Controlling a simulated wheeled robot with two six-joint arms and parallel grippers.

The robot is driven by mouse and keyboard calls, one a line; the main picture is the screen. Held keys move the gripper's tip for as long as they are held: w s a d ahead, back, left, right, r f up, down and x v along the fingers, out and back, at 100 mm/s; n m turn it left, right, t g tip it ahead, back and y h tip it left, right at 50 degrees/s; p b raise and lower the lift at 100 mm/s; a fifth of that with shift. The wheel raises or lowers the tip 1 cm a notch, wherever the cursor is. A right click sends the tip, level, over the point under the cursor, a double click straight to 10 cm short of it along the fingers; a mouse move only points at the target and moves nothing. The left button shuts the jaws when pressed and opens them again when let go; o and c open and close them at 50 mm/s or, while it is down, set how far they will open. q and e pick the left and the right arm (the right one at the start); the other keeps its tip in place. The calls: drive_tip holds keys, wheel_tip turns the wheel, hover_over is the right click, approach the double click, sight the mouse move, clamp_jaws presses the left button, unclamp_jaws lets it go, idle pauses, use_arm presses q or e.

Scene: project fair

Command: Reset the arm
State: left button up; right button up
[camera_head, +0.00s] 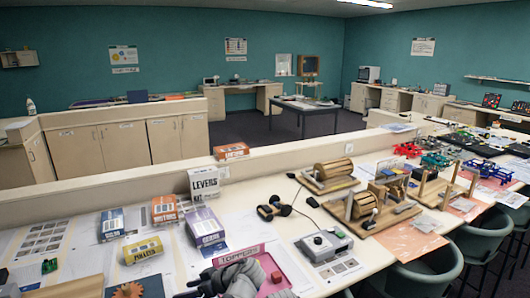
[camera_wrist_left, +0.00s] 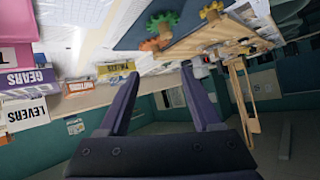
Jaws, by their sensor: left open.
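My left gripper (camera_wrist_left: 160,82) shows in the left wrist view. Its two dark fingers stand apart with nothing between them. That view is turned over, with the table along the top and the teal wall below. In the head view I cannot clearly make out this gripper. A grey rounded shape (camera_head: 240,284) lies at the bottom edge, by the pink toppers tray (camera_head: 268,268); I cannot tell what it is.
Small labelled boxes stand on the near table, among them a levers box (camera_head: 204,184) and a yellow box (camera_head: 143,249). A grey control box (camera_head: 324,245) and wooden roller devices (camera_head: 326,174) stand to the right. Gears (camera_wrist_left: 160,24) show in the left wrist view.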

use_arm(q)
drive_tip(key=s+f+m+h, duration=0.1)
drive_tip(key=f, duration=0.1)
drive_tip(key=s+f+m+g+h, duration=0.1)
drive_tip(key=s+f+m+h, duration=0.2)
drive_tip(key=f+m, duration=0.1)
drive_tip(key=shift+s+a+f+g+h, duration=0.1)
drive_tip(key=shift+s+f+g+h, duration=0.2)
drive_tip(key=shift+f+h, duration=0.1)
drive_tip(key=s+d+f+m+h+b, duration=0.2)
drive_tip(key=s+d+f+m, duration=0.3)
drive_tip(key=d, duration=0.3)
drive_tip(key=s+d+f+m+g+h+b, duration=0.1)
drive_tip(key=s+d+f+m+h+b, duration=0.2)
drive_tip(key=s+d+f+m+b, duration=0.1)
drive_tip(key=d+f+m+b, duration=0.1)
drive_tip(key=d+m, duration=0.1)
drive_tip(key=d, duration=0.1)
drive_tip(key=shift+s+d+f, duration=0.4)
